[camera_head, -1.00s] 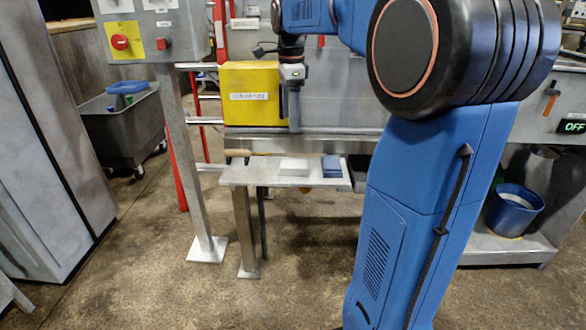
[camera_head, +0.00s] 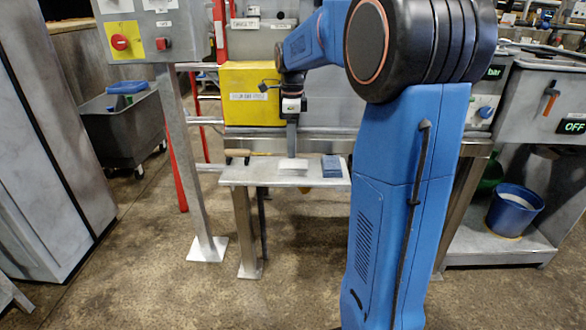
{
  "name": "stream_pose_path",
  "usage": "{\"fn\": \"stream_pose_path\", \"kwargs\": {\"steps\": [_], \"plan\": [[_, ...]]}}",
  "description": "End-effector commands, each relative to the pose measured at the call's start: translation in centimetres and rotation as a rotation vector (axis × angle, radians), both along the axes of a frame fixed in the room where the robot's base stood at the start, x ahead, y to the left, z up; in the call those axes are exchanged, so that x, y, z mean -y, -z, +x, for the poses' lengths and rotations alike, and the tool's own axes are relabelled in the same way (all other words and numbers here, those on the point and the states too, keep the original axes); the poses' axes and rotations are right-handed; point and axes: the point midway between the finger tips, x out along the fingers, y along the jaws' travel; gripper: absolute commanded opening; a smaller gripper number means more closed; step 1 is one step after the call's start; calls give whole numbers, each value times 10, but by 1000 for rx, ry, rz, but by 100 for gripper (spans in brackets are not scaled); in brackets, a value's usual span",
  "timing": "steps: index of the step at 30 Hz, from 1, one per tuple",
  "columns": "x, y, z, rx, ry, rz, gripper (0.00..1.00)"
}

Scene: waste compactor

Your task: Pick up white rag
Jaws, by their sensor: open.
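The white rag (camera_head: 293,168) lies flat and folded on a small grey metal shelf (camera_head: 240,177). A blue folded cloth (camera_head: 331,166) lies just to its right on the same shelf. My gripper (camera_head: 292,152) points straight down above the white rag, with its tips close over the rag's back part. It looks narrow from this side; it is open and holds nothing. Whether the tips touch the rag cannot be told from this view.
A wooden-handled tool (camera_head: 238,153) lies at the shelf's back left. A yellow box (camera_head: 245,94) stands behind my gripper. A grey post with a control box (camera_head: 155,35) rises left of the shelf. A blue bucket (camera_head: 514,209) stands at right.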

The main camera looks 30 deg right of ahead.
Motion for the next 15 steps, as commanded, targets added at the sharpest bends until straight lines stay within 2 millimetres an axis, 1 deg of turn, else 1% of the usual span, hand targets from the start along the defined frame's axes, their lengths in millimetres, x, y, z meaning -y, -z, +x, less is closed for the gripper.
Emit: {"fn": "stream_pose_path", "kwargs": {"steps": [1, 3, 8, 11, 15], "plan": [[0, 6, 0, -2, 0, 0, 73], [0, 11, 0, -1, 0, 1, 73], [-1, 19, -1, -2, 0, 1, 73], [-2, 30, -3, -2, -1, 0, 73], [-4, 49, -6, -3, 0, 1, 73]]}}
